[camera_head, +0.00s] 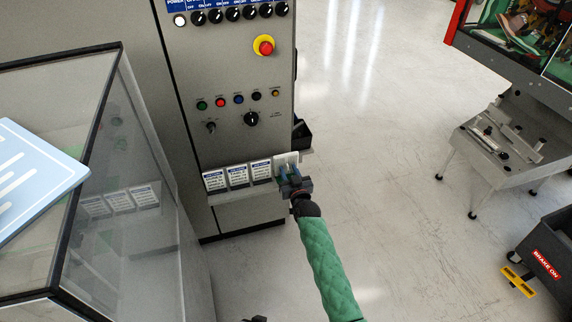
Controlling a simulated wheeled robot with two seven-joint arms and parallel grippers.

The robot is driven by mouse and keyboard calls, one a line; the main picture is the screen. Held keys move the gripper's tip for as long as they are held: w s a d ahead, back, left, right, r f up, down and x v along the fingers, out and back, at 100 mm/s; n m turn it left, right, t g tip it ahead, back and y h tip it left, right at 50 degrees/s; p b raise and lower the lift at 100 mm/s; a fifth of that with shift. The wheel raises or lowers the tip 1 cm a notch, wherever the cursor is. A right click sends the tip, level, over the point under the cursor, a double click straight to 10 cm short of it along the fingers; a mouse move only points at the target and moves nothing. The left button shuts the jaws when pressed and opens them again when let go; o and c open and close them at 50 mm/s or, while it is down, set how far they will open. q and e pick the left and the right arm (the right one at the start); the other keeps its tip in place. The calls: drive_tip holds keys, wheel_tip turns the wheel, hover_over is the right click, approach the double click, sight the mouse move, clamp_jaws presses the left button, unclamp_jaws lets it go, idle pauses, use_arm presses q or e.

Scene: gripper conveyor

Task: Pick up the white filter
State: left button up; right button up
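A plain white flat piece (287,158), which looks like the white filter, stands at the right end of a ledge on the grey control cabinet. My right gripper (288,171), at the end of the green-sleeved arm, is right at this piece and covers its lower part. The fingers are small and partly merge with the piece, so I cannot tell whether they are apart or closed on it. My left gripper cannot be made out.
Three white labelled cards (238,175) stand beside the piece on the ledge (232,188). A glass-sided case (118,190) fills the left, with a light blue panel (40,172) in front. A metal stand (505,140) and dark cart (550,262) are at right. The floor between is clear.

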sight(289, 157)
drive_tip(key=shift+c, duration=0.4)
clamp_jaws()
use_arm(q)
drive_tip(key=shift+f, duration=0.1)
